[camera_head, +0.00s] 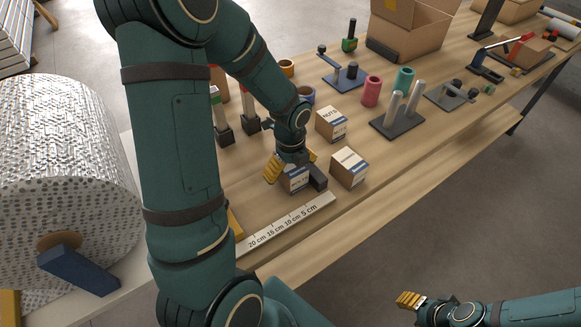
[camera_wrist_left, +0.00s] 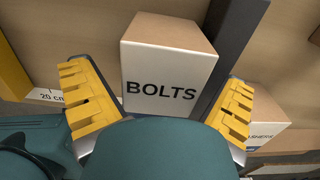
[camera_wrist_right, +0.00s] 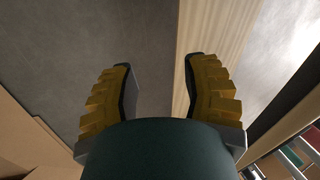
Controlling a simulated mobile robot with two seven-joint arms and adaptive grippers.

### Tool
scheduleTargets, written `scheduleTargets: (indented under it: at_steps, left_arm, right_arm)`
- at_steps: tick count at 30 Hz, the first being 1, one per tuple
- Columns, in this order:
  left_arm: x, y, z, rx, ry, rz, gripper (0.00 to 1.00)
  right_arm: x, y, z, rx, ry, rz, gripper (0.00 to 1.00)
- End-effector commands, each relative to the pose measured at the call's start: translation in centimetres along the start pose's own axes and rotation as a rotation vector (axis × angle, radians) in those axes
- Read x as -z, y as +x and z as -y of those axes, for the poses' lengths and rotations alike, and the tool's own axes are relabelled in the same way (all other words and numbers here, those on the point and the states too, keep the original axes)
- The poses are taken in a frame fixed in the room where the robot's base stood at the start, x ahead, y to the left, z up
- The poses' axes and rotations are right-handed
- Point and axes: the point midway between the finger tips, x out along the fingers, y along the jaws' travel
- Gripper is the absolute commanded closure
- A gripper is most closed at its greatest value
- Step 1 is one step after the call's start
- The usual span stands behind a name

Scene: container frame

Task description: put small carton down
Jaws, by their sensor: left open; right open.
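The small carton, a brown-topped box marked BOLTS (camera_wrist_left: 168,75), stands upright on the table between the fingers of my left gripper (camera_wrist_left: 160,100). In the head view the carton (camera_head: 295,183) shows partly under my left gripper (camera_head: 290,165). The yellow fingers are spread on either side of it, with a visible gap on the left side in the wrist view. A dark block (camera_head: 317,177) stands close beside the carton. My right gripper (camera_head: 411,300) is open and empty, away from the table; its fingers (camera_wrist_right: 160,100) show apart.
Two similar cartons stand nearby, one behind (camera_head: 331,124) and one to the right (camera_head: 348,167). A ruler strip (camera_head: 290,220) lies in front. Fixtures with posts (camera_head: 398,118), colored rings (camera_head: 371,91) and an open box (camera_head: 408,35) stand farther back. The front right table edge is clear.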

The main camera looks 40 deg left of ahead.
Motion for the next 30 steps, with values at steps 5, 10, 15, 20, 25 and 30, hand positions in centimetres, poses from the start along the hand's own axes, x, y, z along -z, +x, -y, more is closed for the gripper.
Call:
scheduleTargets:
  at_steps: [5,10,15,20,25,30]
  left_arm:
    - [0.0,-1.0,0.0,0.001,-0.001,0.001,0.01]
    - [-0.1,-4.1,0.1,0.005,-0.002,0.003,0.01]
    - [-0.1,-7.7,0.1,0.005,-0.001,0.003,0.01]
    - [0.0,-10.4,0.0,0.003,-0.001,0.001,0.01]
    - [0.0,-11.9,0.0,0.001,0.0,0.001,0.01]
    - [0.0,-12.3,0.0,0.0,0.0,0.0,0.01]
  right_arm:
    - [0.1,-0.4,0.1,0.0,0.001,-0.003,0.53]
    - [0.5,-1.2,0.5,-0.001,0.003,-0.01,0.53]
    - [0.9,-2.1,0.8,-0.002,0.006,-0.018,0.53]
    - [1.2,-2.6,1.0,-0.003,0.008,-0.025,0.53]
    - [1.3,-2.8,1.1,-0.003,0.009,-0.028,0.53]
    - [1.4,-2.9,1.1,-0.003,0.009,-0.029,0.53]
